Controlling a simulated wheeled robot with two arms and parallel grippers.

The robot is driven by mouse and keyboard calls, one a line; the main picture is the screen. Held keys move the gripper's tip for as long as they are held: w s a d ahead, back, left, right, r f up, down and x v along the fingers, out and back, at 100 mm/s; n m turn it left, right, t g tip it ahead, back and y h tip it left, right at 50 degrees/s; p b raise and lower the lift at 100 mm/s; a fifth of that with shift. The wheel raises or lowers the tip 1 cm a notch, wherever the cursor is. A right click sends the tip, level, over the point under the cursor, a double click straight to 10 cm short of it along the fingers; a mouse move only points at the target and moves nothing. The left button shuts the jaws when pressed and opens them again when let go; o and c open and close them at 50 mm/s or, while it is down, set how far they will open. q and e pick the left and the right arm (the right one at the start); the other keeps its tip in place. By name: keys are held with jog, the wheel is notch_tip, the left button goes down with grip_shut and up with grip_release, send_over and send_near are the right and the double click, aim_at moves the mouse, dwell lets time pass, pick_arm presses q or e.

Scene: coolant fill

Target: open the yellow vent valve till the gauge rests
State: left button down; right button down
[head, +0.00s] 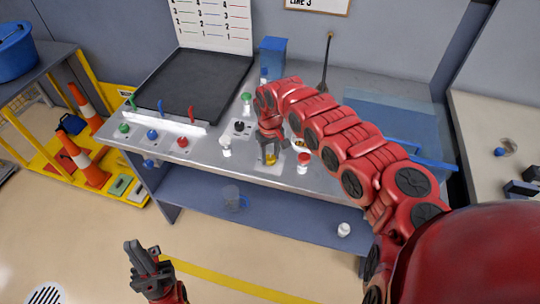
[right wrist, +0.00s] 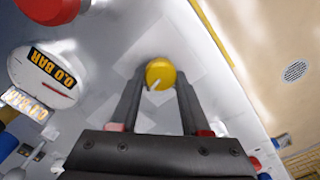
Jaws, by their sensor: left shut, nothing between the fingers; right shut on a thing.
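The yellow vent valve (right wrist: 160,73) is a round knob with a white mark, in the upper middle of the right wrist view. My right gripper (right wrist: 159,84) has its fingers on both sides of the knob and is shut on it. In the head view the yellow valve (head: 270,159) shows just below my right gripper (head: 269,150). The gauge (right wrist: 44,80) has a white face with a red needle and a display reading 0.0 BAR. In the head view the gauge is partly hidden by my right arm. My left gripper (head: 142,251) is shut and empty, low in front of the bench.
A red-capped white fitting (head: 303,163) stands just right of the valve on the metal bench. Green, blue and red knobs sit at the bench's left, by a black tray (head: 195,85). Orange cones stand at the left.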

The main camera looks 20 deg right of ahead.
jog(key=n+b, duration=0.1)
jog(key=n, duration=0.6)
jog(key=shift+b, duration=0.35)
jog(key=n+b, duration=0.1)
jog(key=n, duration=0.2)
jog(key=shift+n, duration=0.4)
jog(key=shift+s+n+b, duration=0.1)
jog(key=shift+n+b, duration=0.45)
jog(key=shift+n, duration=1.05)
jog(key=shift+r, duration=0.1)
jog(key=shift+c, duration=1.9)
grip_release()
jog(key=shift+a, duration=0.1)
